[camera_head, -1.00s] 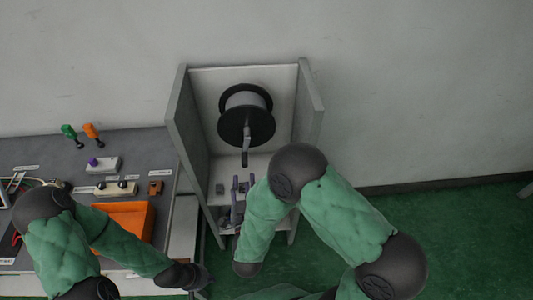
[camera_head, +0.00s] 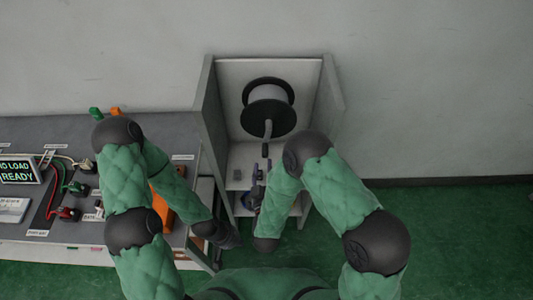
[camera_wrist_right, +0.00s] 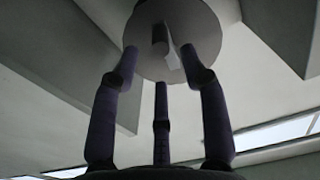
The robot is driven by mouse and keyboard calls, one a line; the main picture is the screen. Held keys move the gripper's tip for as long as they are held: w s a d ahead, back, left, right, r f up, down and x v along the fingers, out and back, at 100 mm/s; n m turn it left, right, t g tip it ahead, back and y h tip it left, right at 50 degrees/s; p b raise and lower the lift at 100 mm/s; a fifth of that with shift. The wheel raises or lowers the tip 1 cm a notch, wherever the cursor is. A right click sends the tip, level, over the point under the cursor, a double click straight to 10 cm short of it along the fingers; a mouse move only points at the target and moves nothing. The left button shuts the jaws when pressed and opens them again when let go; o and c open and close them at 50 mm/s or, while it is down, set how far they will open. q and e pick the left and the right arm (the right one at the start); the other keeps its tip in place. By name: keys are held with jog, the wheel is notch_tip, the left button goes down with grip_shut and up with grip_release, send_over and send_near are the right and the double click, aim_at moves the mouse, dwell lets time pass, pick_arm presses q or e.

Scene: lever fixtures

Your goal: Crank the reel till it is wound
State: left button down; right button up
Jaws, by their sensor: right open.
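The reel (camera_head: 283,92) is a grey drum between dark round flanges, mounted inside a grey open-fronted stand. Its crank handle (camera_head: 266,140) hangs downward from the front flange in the head view. My right gripper (camera_head: 258,182) is just below the handle, apart from it. In the right wrist view, my right gripper's (camera_wrist_right: 160,72) three dark fingers are spread and empty, with the reel's round flange (camera_wrist_right: 203,35) and the handle's end (camera_wrist_right: 160,38) beyond the fingertips. My left gripper (camera_head: 230,240) is low, in front of the stand's left side; its fingers are too dark to read.
The stand's side walls (camera_head: 211,125) flank the reel closely. A grey workbench (camera_head: 60,135) with a display (camera_head: 18,170), cables and an orange bin (camera_head: 172,190) stands at left, partly behind my left arm. Green floor to the right is clear.

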aim_at(265, 154)
jog(key=w, duration=0.6)
jog(key=shift+w+b, duration=0.3)
jog(key=shift+w, duration=0.05)
grip_shut()
